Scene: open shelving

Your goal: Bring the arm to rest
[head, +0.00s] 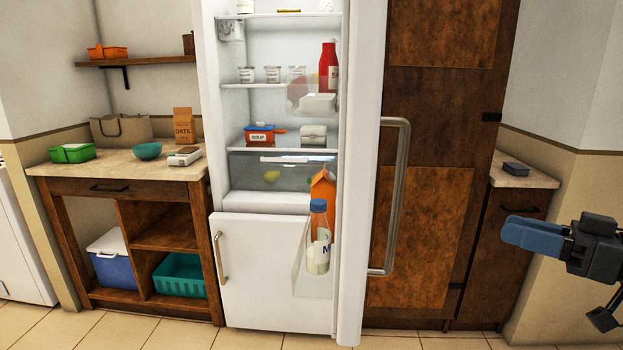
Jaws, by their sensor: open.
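My gripper (516,232), with blue fingers, is at the right edge of the head view. It is held in the air in front of the low cabinet and the wall, apart from everything around it. The fingers are seen from the side and overlap, with nothing visible between them. Part of my arm is cut off by the right edge of the view.
The upper fridge door (355,150) stands open, its long handle (406,200) facing right. Its shelves hold a red bottle (328,66), an orange carton (323,188) and a milk bottle (319,240). The lower door (265,270) is shut. A counter (115,168) stands left.

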